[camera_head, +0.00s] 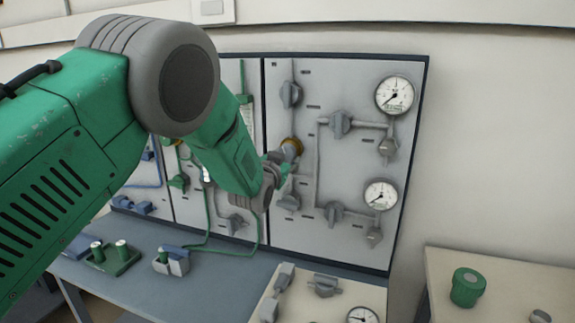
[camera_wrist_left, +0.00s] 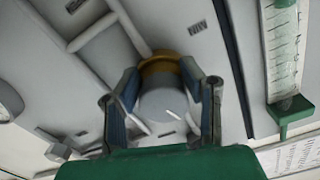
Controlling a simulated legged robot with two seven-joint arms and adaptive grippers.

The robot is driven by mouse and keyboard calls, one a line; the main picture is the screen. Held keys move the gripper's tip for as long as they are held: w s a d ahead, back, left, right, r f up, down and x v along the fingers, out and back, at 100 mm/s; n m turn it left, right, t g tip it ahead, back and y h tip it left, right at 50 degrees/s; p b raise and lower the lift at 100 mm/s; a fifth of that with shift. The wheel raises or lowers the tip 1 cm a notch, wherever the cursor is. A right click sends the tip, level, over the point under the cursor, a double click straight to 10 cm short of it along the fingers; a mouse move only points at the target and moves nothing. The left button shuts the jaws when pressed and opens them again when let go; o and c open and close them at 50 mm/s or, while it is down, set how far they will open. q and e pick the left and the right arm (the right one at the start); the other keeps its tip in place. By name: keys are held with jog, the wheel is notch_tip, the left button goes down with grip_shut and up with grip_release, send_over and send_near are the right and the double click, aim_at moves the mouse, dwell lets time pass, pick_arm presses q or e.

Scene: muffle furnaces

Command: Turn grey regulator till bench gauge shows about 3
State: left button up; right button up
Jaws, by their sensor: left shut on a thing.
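The grey regulator (camera_wrist_left: 163,103) is a round grey knob with a brass-yellow collar, mounted on the upright grey panel. In the head view its brass collar (camera_head: 292,146) shows just beyond my left gripper (camera_head: 283,168). In the left wrist view the two fingers of my left gripper (camera_wrist_left: 162,108) stand on either side of the knob, shut on it. The bench gauge (camera_head: 363,315) is a white dial on the low bench plate, cut off by the bottom edge; its reading is too small to tell. My right gripper is not in view.
The panel carries an upper gauge (camera_head: 395,95) and a lower gauge (camera_head: 381,195), both with needles toward lower left, plus grey valves and pipes. A blue-grey bench (camera_head: 215,285) runs below the panel.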

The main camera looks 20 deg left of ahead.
pick_arm(q)
jog(key=shift+w+r+m, duration=0.2)
jog(key=shift+r+m, duration=0.4)
jog(key=shift+r, duration=0.35)
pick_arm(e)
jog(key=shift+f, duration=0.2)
pick_arm(q)
jog(key=shift+d, duration=0.1)
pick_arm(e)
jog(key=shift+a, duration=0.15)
pick_arm(q)
jog(key=o, duration=1.2)
jog(key=shift+s, duration=0.1)
jog(key=shift+o, duration=0.2)
jog(key=shift+s+d+r, duration=0.15)
jog(key=shift+s+d, duration=0.2)
jog(key=shift+s, duration=0.05)
jog(key=shift+w+d+f, duration=0.1)
jog(key=shift+w+f, duration=0.05)
jog(key=shift+f, duration=0.25)
jog(key=s, duration=1.2)
jog(key=shift+r, duration=0.3)
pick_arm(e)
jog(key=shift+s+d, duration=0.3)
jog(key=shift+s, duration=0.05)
